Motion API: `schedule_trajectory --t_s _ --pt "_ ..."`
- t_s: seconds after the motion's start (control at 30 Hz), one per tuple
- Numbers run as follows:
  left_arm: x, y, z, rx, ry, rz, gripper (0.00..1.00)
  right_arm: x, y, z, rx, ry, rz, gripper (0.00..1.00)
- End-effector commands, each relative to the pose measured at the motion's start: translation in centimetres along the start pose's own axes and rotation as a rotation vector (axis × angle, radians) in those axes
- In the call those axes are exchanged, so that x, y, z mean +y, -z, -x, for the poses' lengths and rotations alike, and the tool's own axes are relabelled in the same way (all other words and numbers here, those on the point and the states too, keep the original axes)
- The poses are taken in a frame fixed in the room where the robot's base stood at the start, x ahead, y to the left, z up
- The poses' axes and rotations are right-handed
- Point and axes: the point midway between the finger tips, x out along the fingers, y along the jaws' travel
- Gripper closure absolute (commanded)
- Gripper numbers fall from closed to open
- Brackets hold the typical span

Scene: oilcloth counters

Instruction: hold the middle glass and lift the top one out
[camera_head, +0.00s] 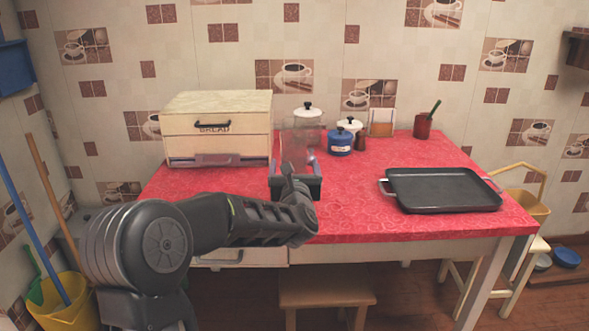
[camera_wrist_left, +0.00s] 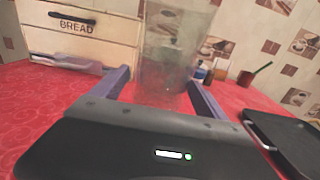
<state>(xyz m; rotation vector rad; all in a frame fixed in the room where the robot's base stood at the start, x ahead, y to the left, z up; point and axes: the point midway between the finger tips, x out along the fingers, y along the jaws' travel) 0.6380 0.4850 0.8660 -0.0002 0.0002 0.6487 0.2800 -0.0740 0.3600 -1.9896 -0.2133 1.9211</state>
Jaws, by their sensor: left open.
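A stack of clear nested glasses (camera_head: 298,142) stands on the red table, just beyond my left gripper (camera_head: 295,172). In the left wrist view the glasses (camera_wrist_left: 175,52) rise between the two fingers of the left gripper (camera_wrist_left: 161,84) and run up to the top edge of the picture. The fingers are open, one on each side of the lower part of the stack. I cannot tell whether either finger touches the glass. The glass is so clear that the borders between the single glasses are hard to make out. My right gripper is in neither view.
A wooden bread box (camera_head: 218,128) stands left of the glasses. A blue canister (camera_head: 340,143), other small jars and a red cup (camera_head: 422,126) stand behind and right. A black tray (camera_head: 442,190) lies at the right. The red table (camera_head: 355,205) is clear between tray and gripper.

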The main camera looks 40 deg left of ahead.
Motion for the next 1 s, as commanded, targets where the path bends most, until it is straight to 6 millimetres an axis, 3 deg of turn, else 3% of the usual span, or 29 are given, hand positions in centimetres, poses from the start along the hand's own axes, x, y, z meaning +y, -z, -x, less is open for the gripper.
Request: schedule_trajectory --t_s 0.9,0.93,1.0 --pt "-0.01 -0.01 0.04 0.000 0.000 0.000 0.86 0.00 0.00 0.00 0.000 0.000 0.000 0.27" --pt "-0.01 -0.01 0.04 0.000 0.000 0.000 0.36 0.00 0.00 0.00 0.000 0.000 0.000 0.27" --pt "-0.02 -0.01 0.04 0.000 0.000 0.000 0.30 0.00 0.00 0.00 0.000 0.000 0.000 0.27"
